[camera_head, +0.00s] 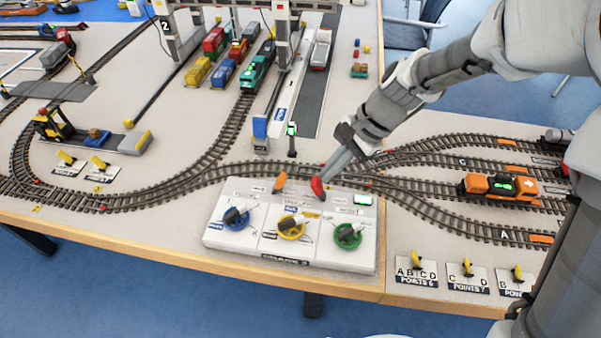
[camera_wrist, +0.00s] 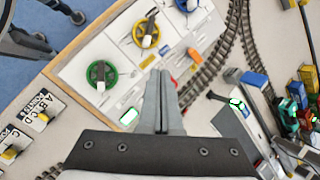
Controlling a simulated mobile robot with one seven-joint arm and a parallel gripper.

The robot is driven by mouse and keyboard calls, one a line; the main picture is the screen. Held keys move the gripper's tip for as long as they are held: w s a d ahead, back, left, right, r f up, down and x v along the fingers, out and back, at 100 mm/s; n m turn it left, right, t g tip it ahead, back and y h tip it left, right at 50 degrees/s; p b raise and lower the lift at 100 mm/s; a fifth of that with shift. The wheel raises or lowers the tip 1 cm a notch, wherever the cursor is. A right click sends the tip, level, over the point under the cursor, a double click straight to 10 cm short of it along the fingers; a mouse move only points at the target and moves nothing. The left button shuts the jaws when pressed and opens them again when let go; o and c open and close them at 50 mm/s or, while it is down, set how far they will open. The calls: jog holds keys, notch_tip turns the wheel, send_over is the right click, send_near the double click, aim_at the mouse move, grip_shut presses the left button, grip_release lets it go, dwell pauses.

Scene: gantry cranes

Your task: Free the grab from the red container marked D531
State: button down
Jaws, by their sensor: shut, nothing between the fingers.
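Red containers stand at the back, one (camera_head: 214,42) on the left and one (camera_head: 238,50) beside it. Their markings are too small to read, so I cannot tell which is D531. I cannot make out the grab under the crane (camera_head: 283,50). In the wrist view the closed fingers (camera_wrist: 163,75) hide most of that lever. An orange lever (camera_head: 280,182) stands to its left.
The panel has blue (camera_head: 236,218), yellow (camera_head: 291,227) and green (camera_head: 348,236) knobs and a green-lit display (camera_head: 363,200). A signal post (camera_head: 292,138) stands behind my gripper. An orange locomotive (camera_head: 497,186) sits on the right tracks. Point switches (camera_head: 416,268) line the front right.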

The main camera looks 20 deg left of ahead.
aim_at(278, 185)
jog(key=w+a+m, duration=0.1)
jog(key=m, duration=0.2)
jog(key=w+f+m+y+b, duration=0.1)
jog(key=w+m, duration=0.1)
jog(key=m, duration=0.1)
jog(key=w+a+f+m+y, duration=0.1)
jog(key=m, duration=0.2)
jog(key=shift+w+a+f, duration=0.25)
jog(key=shift+w+a, duration=0.05)
jog(key=shift+a, duration=0.05)
jog(key=b+x, duration=0.2)
jog(key=x, duration=0.8)
jog(key=shift+w+a, duration=0.15)
jog(key=shift+r, duration=0.2)
jog(key=shift+a+r+p, duration=0.1)
jog(key=shift+r+p, duration=0.05)
jog(key=shift+p, duration=0.4)
jog(key=shift+t+p, duration=0.3)
